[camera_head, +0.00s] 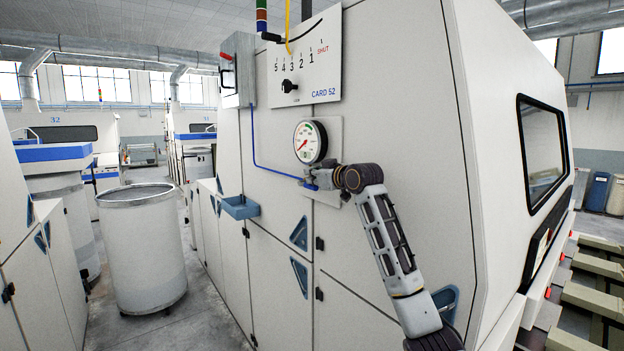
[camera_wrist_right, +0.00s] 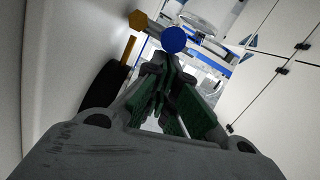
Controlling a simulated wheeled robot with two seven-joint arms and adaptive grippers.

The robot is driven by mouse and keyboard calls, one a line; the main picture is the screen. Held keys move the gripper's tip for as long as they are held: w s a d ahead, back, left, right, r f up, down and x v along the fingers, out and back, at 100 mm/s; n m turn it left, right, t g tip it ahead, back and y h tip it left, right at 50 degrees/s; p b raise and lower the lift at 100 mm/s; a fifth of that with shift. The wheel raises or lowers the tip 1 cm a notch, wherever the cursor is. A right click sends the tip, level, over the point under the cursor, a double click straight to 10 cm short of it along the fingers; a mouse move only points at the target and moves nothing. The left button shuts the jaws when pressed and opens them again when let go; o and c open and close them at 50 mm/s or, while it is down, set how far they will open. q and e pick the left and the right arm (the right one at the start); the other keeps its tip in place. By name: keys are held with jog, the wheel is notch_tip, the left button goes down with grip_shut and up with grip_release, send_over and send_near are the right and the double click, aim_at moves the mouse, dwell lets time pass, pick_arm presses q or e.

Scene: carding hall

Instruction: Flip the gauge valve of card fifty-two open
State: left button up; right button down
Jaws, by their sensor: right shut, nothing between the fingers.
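Card 52's plate (camera_head: 322,65) is on the cream machine front. Below it a round white gauge (camera_head: 308,142) with a red needle is mounted on a small plate. The gauge valve is mostly hidden by my gripper in the head view; a bit of blue (camera_head: 310,186) shows there. In the right wrist view a blue round handle end (camera_wrist_right: 174,39) and brass fitting (camera_wrist_right: 138,20) are just beyond the fingertips; I cannot tell whether they touch. My right gripper (camera_head: 318,178) is shut and empty, just below the gauge. My left gripper is out of view.
A black knob (camera_head: 289,87) sits on the numbered scale above the gauge. A thin blue line (camera_head: 254,140) runs down to the valve. A small blue tray (camera_head: 240,207) juts from the machine at left. A white can (camera_head: 143,250) stands in the aisle.

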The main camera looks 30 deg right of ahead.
jog(key=shift+s+f+t+b, duration=0.25)
jog(key=shift+f+t+b, duration=0.5)
jog(key=shift+b, duration=1.05)
